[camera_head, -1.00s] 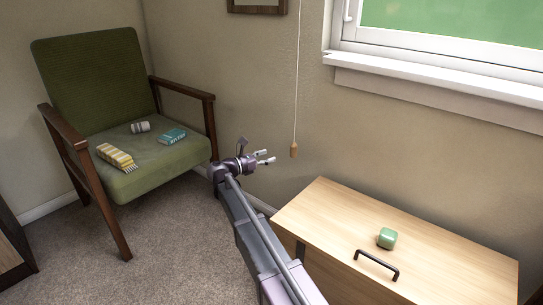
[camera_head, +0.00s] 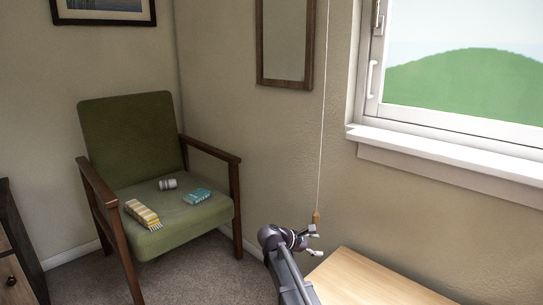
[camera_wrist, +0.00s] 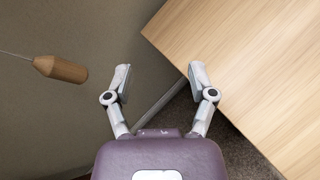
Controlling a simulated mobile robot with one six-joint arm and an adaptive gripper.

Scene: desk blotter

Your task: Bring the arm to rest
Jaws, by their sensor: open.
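My gripper (camera_head: 314,241) is open and empty, held in the air between the green chair and the wooden cabinet top, beside the wall. In the wrist view, my gripper (camera_wrist: 159,80) shows its two fingers well apart with nothing between them. A wooden pull (camera_head: 316,217) hangs on a cord just above the gripper in the head view. In the wrist view the pull (camera_wrist: 60,68) is to the left of the left finger, apart from it.
The cabinet top (camera_head: 362,283) lies right of the gripper; its edge also shows in the wrist view (camera_wrist: 235,60). A green armchair (camera_head: 130,135) holds a yellow striped item (camera_head: 143,214), a teal box (camera_head: 197,195) and a small pale cylinder (camera_head: 167,184). A window sill (camera_head: 440,155) is on the right.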

